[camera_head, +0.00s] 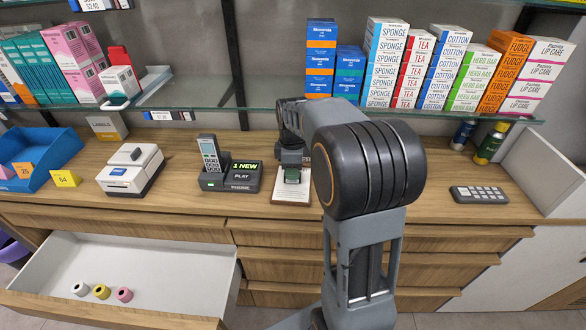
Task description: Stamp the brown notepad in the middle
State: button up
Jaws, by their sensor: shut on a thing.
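The brown notepad (290,198) lies on the wooden counter right of the phone, showing a pale top face with a brownish edge. My arm hides part of it. My gripper (292,163) is over the notepad, pointing down, shut on a small dark green stamp (292,175). The stamp is upright over the pad. I cannot tell whether its base touches the page. No mark can be made out on the visible part of the pad.
A phone on its base (230,178) stands close left of the pad. A label printer (130,170) and blue tray (38,155) are further left. A keypad (479,195) lies right. A glass shelf (250,92) with boxes hangs above. An open drawer (150,260) juts out in front.

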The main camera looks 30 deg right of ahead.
jog(key=shift+f, duration=0.5)
dwell(1.2)
jog(key=shift+r, duration=0.1)
